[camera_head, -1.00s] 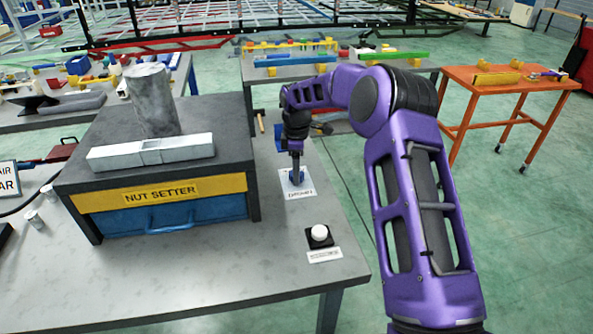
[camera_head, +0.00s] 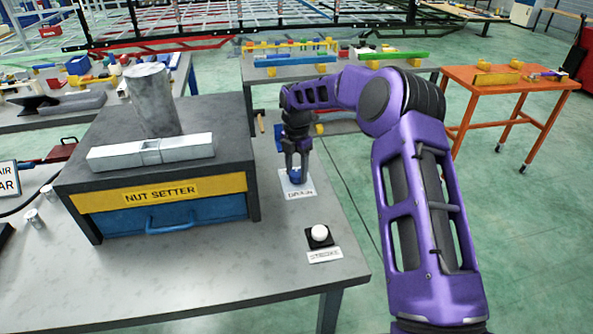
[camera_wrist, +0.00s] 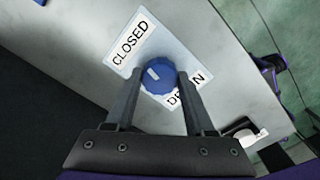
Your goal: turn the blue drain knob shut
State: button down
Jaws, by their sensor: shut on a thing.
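The blue drain knob (camera_wrist: 158,76) is round with a ribbed edge and a pale mark on its top. It stands on a white plate (camera_wrist: 178,50) that reads "CLOSED" on one side and "DRAIN", partly covered, on the other. My gripper (camera_wrist: 157,82) is shut on the knob, one finger on each side. The pale mark lies toward the upper left of the knob, on the side of the word "CLOSED". In the head view my gripper (camera_head: 296,172) points down over the knob (camera_head: 296,180), which is largely hidden between the fingers.
The dark nut setter box (camera_head: 160,160) with a blue drawer stands left of the knob. A white button (camera_head: 319,233) on a black base, labelled "STROKE", is nearer the table's front edge. The table's right edge is close by.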

aim_at(296, 173)
jog(key=shift+n, duration=0.7)
jog(key=shift+c, duration=1.3)
grip_release()
notch_tip(296, 173, up, 18)
jog(key=shift+f, duration=0.25)
